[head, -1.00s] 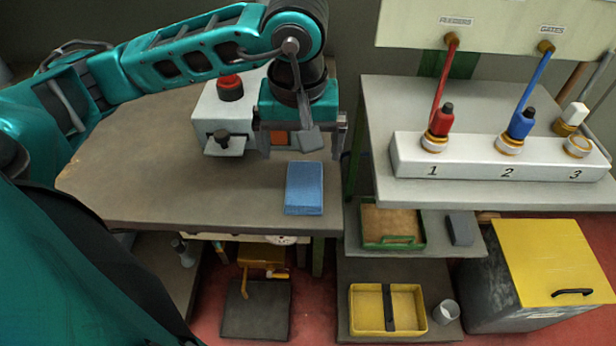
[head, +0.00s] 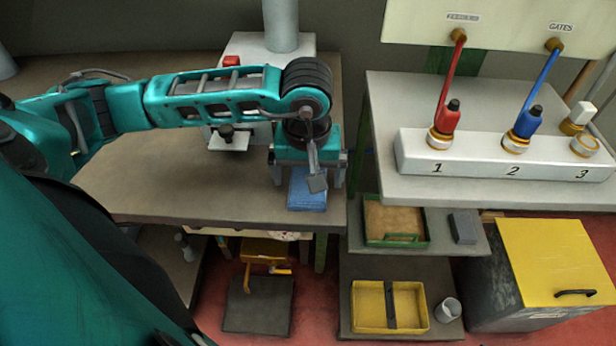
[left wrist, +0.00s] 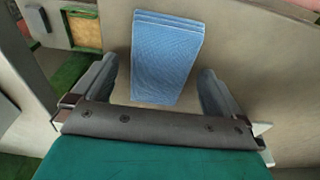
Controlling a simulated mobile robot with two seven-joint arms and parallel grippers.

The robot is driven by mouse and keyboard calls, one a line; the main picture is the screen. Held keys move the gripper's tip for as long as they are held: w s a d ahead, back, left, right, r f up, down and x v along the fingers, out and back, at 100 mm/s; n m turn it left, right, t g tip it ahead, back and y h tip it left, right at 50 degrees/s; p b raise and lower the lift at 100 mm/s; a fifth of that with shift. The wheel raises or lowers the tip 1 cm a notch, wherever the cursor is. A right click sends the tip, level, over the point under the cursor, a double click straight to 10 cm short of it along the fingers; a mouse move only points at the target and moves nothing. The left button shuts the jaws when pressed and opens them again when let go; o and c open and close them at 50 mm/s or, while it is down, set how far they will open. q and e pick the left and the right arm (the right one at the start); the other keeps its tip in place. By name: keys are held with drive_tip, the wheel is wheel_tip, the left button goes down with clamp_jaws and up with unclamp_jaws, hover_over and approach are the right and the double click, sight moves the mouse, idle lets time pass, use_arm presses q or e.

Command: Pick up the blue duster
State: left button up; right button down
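The blue duster (head: 307,194) is a folded blue cloth lying flat near the front right edge of the grey-brown table. In the left wrist view the duster (left wrist: 165,52) lies ahead of and between the two spread fingers, with a gap on each side. My left gripper (head: 308,186) is over the duster, with its fingers apart and pointing down. In the left wrist view the gripper (left wrist: 158,88) is open and holds nothing. The head view does not show clearly how high the fingertips are above the table. My right gripper is not in view.
A white machine (head: 228,143) with a red button stands behind my arm on the table (head: 150,185). On the right, a shelf holds a white block (head: 480,155) with red and blue plugs. Lower shelves carry a green tray (head: 372,238) and a yellow tray (head: 408,327).

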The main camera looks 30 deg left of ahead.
use_arm(q)
drive_tip(key=c, duration=1.1)
wheel_tip(320, 180, up, 20)
drive_tip(key=shift+r+p, duration=0.1)
drive_tip(key=shift+p, duration=0.95)
drive_tip(key=o, duration=0.5)
drive_tip(key=c, duration=0.4)
